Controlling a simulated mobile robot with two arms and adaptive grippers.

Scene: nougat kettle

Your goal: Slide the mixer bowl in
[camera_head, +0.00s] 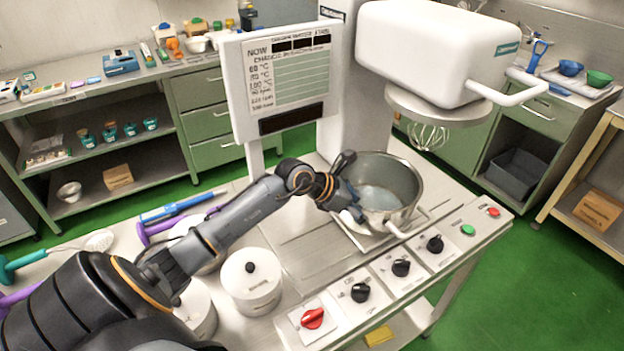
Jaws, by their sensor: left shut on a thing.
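The mixer bowl (408,207) is a steel bowl with a pale content at its bottom. It stands upright on the steel worktop, below and to the left of the whisk (428,136). The white mixer head (435,52) is above it, with the whisk hanging clear of the bowl. My left gripper (350,207) is shut at the bowl's left side. My own wrist and fingers hide whether it grips the rim or a handle there. A short handle (396,231) sticks out from the bowl's front. My right gripper is not in view.
A control strip with black knobs (401,267) and a red knob (312,318) runs along the front edge. A lidded white pot (250,280) stands below my left forearm. A sign board (283,85) rises behind. Purple and blue utensils (180,207) lie at left.

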